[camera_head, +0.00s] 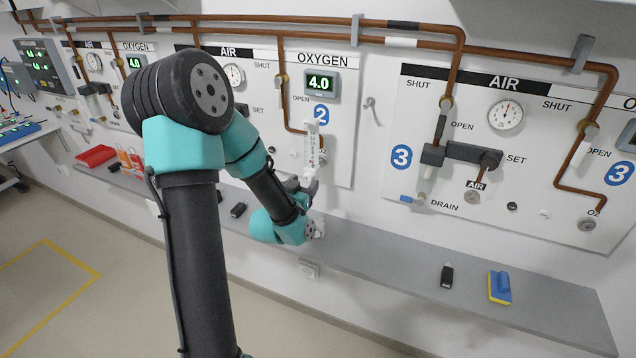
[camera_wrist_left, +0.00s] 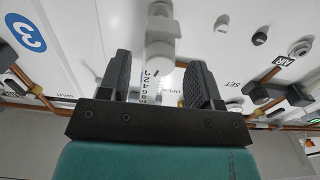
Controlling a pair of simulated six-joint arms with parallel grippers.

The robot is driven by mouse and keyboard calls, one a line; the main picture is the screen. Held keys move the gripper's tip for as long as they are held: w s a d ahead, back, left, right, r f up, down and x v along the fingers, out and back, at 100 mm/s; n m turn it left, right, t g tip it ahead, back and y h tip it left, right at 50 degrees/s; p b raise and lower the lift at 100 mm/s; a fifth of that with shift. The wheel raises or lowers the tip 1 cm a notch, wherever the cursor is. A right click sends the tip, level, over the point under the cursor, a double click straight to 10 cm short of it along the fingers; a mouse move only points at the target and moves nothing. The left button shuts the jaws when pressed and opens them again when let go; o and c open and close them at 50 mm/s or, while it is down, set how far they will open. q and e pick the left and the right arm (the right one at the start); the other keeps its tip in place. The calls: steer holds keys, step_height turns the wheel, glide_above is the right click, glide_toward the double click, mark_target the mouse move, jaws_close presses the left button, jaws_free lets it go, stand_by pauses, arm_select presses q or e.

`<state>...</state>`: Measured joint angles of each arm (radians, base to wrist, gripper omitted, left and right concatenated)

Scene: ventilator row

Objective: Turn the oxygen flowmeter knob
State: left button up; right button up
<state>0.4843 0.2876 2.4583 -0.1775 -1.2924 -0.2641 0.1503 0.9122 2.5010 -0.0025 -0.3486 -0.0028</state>
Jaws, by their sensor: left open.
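The oxygen flowmeter (camera_head: 312,150) is a clear, scaled tube with white fittings, upright on the wall panel by the blue number 2. In the left wrist view its white cylindrical fitting, which looks like the knob (camera_wrist_left: 160,28), shows beyond the fingertips and between their lines. The scaled tube shows behind the gap. My left gripper (camera_head: 304,186) is just below the flowmeter in the head view. In the left wrist view its black fingers (camera_wrist_left: 160,64) are open with nothing clamped between them. Whether they touch the fitting cannot be told. My right gripper is not in view.
A grey shelf (camera_head: 400,258) runs below the panels, holding a black item (camera_head: 447,276) and a blue-yellow sponge (camera_head: 499,287) at right. Copper pipes (camera_head: 300,32) run along the wall. Panel 3 (camera_head: 403,157) with its air regulator is to the right. A red tray (camera_head: 96,155) sits at left.

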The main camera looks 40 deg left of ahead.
arm_select(q)
steer(key=shift+w+a, duration=0.2)
steer(key=shift+w, duration=0.3)
steer(key=c, duration=0.9)
steer(key=shift+m, duration=0.4)
steer(key=shift+c, duration=0.2)
steer(key=m, duration=1)
steer(key=shift+m, duration=0.4)
